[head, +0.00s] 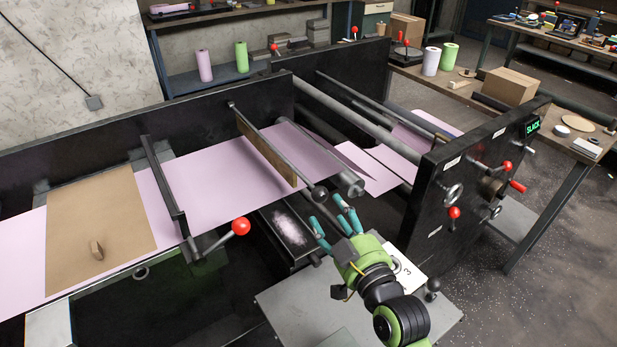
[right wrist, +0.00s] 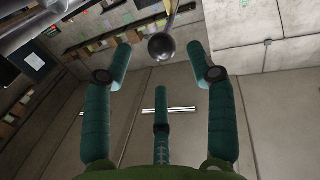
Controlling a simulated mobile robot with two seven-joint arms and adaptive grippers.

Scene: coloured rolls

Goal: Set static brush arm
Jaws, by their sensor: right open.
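The static brush arm (head: 283,153) is a dark bar with a brown brush strip (head: 262,148) along it, lying slantwise above the pink web (head: 205,175). A dark round knob (head: 319,192) is at its near end. My right gripper (head: 326,212) has teal fingers spread apart and sits just in front of and below this knob. In the right wrist view a dark ball knob on a rod (right wrist: 160,46) shows between the open fingertips (right wrist: 160,60), and I see no clear contact. The gripper is empty. My left gripper is not in view.
A bar with a red-ball lever (head: 241,226) crosses the web to the left. A black side panel (head: 460,190) with red knobs and a green "SLACK" display (head: 532,126) stands right. A grey roller (head: 350,184) is beside the knob. A brown sheet (head: 100,225) lies on the web.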

